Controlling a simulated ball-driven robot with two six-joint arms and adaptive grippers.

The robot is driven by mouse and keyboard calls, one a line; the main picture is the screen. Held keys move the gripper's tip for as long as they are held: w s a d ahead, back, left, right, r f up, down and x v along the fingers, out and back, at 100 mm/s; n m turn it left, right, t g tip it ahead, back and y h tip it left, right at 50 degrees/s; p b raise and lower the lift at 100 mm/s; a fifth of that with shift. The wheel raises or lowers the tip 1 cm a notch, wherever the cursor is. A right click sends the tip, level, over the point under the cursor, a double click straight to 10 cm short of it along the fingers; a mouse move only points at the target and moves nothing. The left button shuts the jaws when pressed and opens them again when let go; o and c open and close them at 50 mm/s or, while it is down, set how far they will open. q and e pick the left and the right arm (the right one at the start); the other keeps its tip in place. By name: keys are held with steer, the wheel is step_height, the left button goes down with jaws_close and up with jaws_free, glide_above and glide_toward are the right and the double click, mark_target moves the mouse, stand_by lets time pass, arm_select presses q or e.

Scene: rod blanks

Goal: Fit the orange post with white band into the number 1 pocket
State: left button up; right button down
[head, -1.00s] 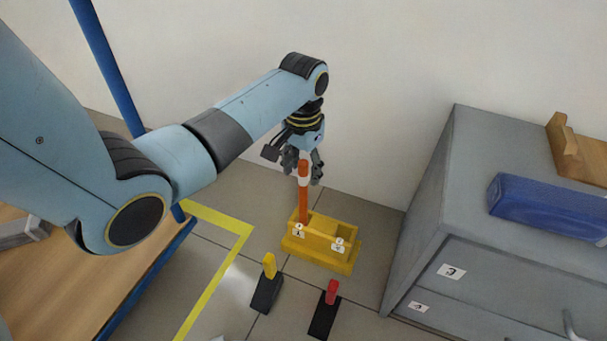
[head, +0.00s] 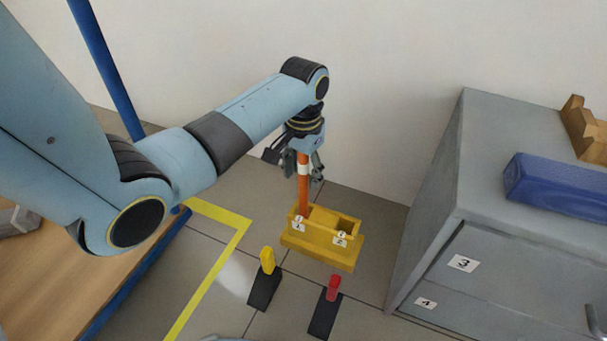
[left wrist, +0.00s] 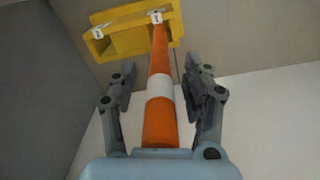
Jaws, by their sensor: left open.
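The orange post with white band (head: 303,190) stands upright with its lower end in the left pocket of the yellow block (head: 325,255). In the left wrist view the post (left wrist: 160,122) rises from the pocket at the tag that looks like 1 (left wrist: 155,17); the other tag (left wrist: 97,33) reads 2. My left gripper (head: 303,172) is open around the post's upper part. In the left wrist view its fingers (left wrist: 160,90) lie on both sides of the white band, with gaps to the post. The post's foot is hidden inside the block. My right gripper is not in view.
A yellow-handled piece (head: 267,262) and a red-handled piece (head: 333,288) are on dark bases on the floor before the block. A grey cabinet (head: 425,235) stands right, with a blue box (head: 555,185) on top. A wall is close behind the block.

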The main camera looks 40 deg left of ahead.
arm_select(q)
jaws_close()
stand_by(0.4)
steer(key=shift+r, duration=0.1)
stand_by(0.3)
